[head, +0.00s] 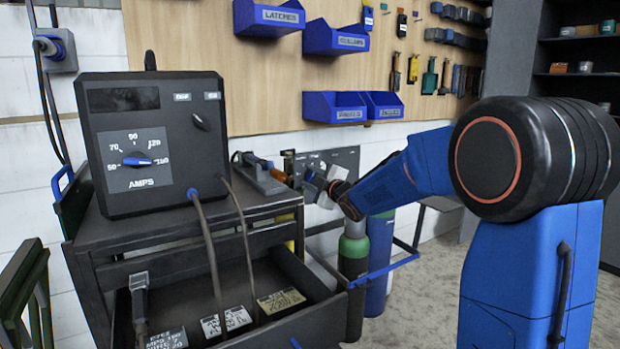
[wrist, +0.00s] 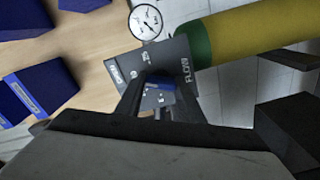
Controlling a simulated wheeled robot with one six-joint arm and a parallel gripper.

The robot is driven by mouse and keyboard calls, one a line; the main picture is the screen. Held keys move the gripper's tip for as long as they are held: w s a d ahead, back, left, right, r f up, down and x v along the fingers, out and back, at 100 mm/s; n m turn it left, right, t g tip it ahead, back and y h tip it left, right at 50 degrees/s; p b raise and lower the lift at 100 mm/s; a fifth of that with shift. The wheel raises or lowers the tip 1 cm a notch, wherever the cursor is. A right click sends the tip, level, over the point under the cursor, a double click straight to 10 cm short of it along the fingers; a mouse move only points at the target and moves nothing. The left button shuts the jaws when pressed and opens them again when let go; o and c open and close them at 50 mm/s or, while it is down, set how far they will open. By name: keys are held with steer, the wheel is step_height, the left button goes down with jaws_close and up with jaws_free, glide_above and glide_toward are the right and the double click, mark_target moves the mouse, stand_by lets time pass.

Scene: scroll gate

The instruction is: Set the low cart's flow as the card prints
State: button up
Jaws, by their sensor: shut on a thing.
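In the wrist view, a dark panel marked FLOW (wrist: 184,68) shows in front of my gripper (wrist: 156,100). A blue knob (wrist: 160,84) on it sits between my fingertips, and my gripper is shut on it. My fingers hide part of the dial, so the setting cannot be read. In the head view, my gripper (head: 322,183) is small and far off, right of the cart (head: 180,235).
A welder box (head: 150,145) with a blue-pointer AMPS dial (head: 137,160) stands on the cart, its cables hanging into the drawer. A green-topped cylinder (head: 353,247) stands below my gripper. In the wrist view, a round gauge (wrist: 146,22) and a green-and-yellow cylinder (wrist: 255,32) are close to the panel.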

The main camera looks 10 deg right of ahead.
steer(key=shift+f, duration=0.1)
stand_by(0.3)
steer(key=o, duration=1.1)
steer(key=shift+c, duration=0.2)
steer(key=shift+s, duration=0.1)
steer(key=v, duration=1.7)
steer(key=shift+s, duration=0.1)
